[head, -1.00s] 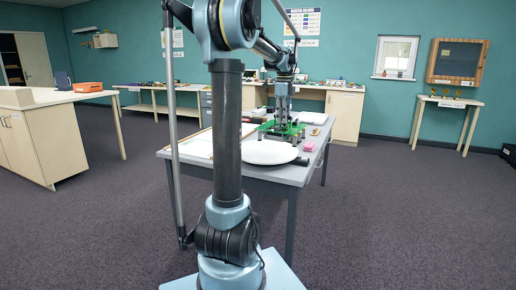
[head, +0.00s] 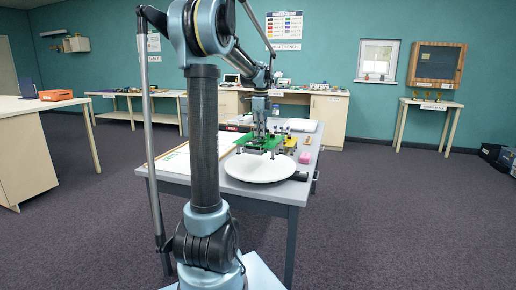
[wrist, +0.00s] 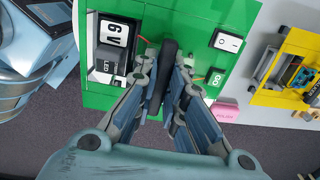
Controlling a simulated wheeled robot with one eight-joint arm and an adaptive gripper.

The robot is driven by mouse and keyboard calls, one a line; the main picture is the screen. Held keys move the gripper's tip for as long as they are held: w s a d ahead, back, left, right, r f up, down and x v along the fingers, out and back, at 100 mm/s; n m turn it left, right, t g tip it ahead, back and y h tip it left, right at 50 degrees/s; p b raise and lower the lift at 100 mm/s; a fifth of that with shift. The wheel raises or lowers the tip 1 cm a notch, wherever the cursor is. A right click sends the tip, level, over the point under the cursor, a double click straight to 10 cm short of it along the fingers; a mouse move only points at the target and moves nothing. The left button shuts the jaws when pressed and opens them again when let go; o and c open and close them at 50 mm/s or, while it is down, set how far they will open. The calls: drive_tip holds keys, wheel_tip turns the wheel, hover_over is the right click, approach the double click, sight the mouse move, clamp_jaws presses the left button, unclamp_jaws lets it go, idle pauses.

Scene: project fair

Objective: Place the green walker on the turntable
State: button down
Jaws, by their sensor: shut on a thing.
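The green walker (head: 247,143) has a flat green body with dark legs below it. My gripper (head: 259,138) is shut on it from above. In the wrist view, the fingers (wrist: 168,85) close on a dark upright part in the middle of the green walker (wrist: 185,20), between a 9V battery block and a white switch. The turntable (head: 260,172) is a round white disc at the near end of the grey table. In the head view, the walker appears at the disc's far edge; I cannot tell how high it is or whether its legs touch anything.
A yellow walker (wrist: 270,88) stands to the right of the green one, with a pink eraser (wrist: 224,113) nearby. A dark handle sticks out right of the disc. A framed board (head: 176,160) lies on the table's left. The disc's near part is bare.

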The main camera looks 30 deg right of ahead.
drive_tip(key=shift+f, duration=2.85)
drive_tip(key=shift+s, duration=0.1)
drive_tip(key=c, duration=1.7)
unclamp_jaws()
drive_tip(key=shift+f, duration=0.1)
drive_tip(key=shift+o, duration=0.2)
